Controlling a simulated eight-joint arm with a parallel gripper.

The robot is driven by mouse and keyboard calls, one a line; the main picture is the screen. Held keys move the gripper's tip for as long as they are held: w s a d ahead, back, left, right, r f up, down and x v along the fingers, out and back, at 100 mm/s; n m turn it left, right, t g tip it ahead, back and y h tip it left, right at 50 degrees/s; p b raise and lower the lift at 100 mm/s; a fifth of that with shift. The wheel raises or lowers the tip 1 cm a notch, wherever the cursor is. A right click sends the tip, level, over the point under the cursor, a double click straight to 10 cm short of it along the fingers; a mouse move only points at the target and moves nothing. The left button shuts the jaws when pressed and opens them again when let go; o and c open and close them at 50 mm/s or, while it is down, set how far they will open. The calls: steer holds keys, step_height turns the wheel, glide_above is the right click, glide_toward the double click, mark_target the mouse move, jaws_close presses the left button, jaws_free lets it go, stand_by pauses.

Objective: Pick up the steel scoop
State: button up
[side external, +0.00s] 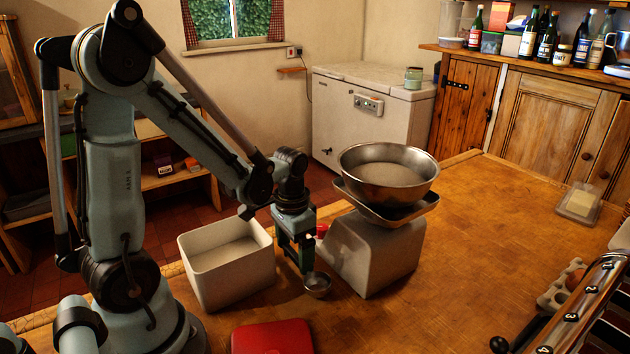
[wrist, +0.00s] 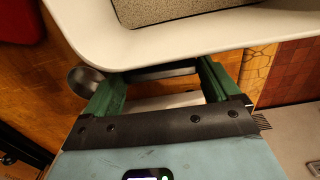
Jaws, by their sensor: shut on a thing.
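The steel scoop (side external: 317,284) has a small round bowl that shows just below my gripper in the side external view, low over the wooden table. Its bowl also shows in the wrist view (wrist: 86,80), left of the green fingers. My gripper (side external: 305,266) points down between the white tub and the scale, and is shut on the scoop. In the wrist view my gripper (wrist: 158,78) has a dark, shiny bar across its fingers, which looks like the scoop's handle. I cannot tell whether the scoop touches the table.
The white tub (side external: 234,284), holding pale contents, stands close left of my gripper. The grey scale (side external: 378,254) with a steel bowl (side external: 388,177) stands close right. A red lid-like object (side external: 272,337) lies in front. The table right of the scale is mostly clear.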

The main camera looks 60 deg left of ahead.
mark_target(294, 254)
steer(key=shift+r, duration=0.7)
step_height(294, 254, up, 3)
steer(key=shift+f, duration=0.2)
steer(key=s+d+r, duration=0.3)
steer(key=d+r, duration=0.3)
steer(key=d, duration=0.4)
steer(key=w+d+r+m, duration=0.2)
steer(key=w+d+r, duration=0.2)
steer(key=d+r, duration=0.35)
steer(key=w+d+r+m, duration=0.3)
steer(key=w+d+r, duration=0.2)
steer(key=d+r, duration=0.25)
steer(key=w+a+r+n, duration=0.3)
steer(key=w+a, duration=0.1)
steer(key=a, duration=0.7)
steer(key=w+a+r+n, duration=0.2)
steer(key=w+a+r, duration=0.15)
steer(key=a, duration=0.75)
steer(key=d+f+y, duration=0.3)
steer(key=f+y, duration=0.3)
steer(key=f, duration=0.1)
steer(key=shift+f, duration=0.3)
